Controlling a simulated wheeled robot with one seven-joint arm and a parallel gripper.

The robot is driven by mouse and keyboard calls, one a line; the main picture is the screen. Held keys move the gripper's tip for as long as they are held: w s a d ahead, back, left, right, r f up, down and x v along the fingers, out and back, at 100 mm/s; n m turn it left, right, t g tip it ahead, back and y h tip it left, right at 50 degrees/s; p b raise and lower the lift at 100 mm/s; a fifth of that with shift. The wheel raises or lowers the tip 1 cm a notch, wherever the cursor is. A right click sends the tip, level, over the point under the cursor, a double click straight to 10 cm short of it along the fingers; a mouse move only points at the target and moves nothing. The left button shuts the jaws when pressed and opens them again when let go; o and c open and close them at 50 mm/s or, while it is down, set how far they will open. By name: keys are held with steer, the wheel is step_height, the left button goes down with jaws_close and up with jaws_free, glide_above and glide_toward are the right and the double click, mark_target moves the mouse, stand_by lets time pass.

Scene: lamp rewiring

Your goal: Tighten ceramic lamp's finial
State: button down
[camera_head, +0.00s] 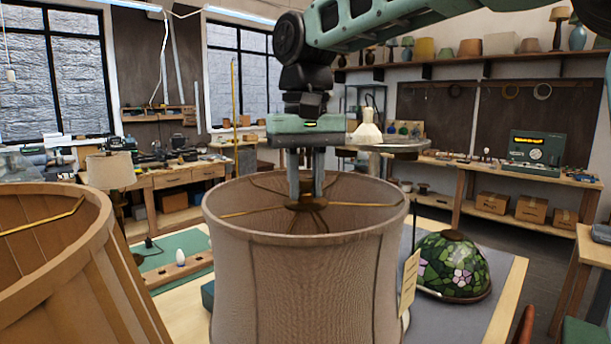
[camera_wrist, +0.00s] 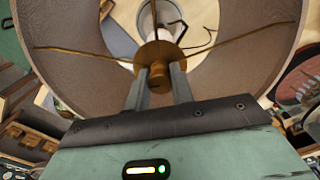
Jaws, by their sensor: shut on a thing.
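The lamp's beige fabric shade (camera_head: 305,275) stands upright on the bench, open at the top, with thin brass spokes meeting at a central hub (camera_head: 306,205). In the wrist view the brass finial (camera_wrist: 159,76) sits at the hub (camera_wrist: 152,53). My gripper (camera_head: 306,192) reaches down into the top of the shade. Its two fingers (camera_wrist: 158,88) are shut on the finial, one on each side. The lamp's ceramic body is mostly hidden by the shade; a pale part of it shows below the hub in the wrist view.
A large slatted tan shade (camera_head: 120,270) stands close at the left. A stained-glass shade (camera_head: 452,265) lies at the right on a grey mat (camera_head: 500,300). A wooden block with a bulb (camera_head: 180,265) is behind left. A paper tag (camera_head: 409,280) hangs beside the shade.

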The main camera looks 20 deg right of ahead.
mark_target(306, 179)
steer(key=m+p, duration=0.1)
steer(key=m, duration=0.5)
steer(key=shift+r, duration=0.1)
steer(key=m+p, duration=0.1)
steer(key=m, duration=0.5)
steer(key=c, duration=2.2)
jaws_free()
steer(key=shift+m, duration=0.3)
steer(key=c, duration=1.2)
jaws_free()
step_height(306, 179, up, 17)
steer(key=shift+r+b, duration=0.15)
steer(key=shift+b, duration=0.3)
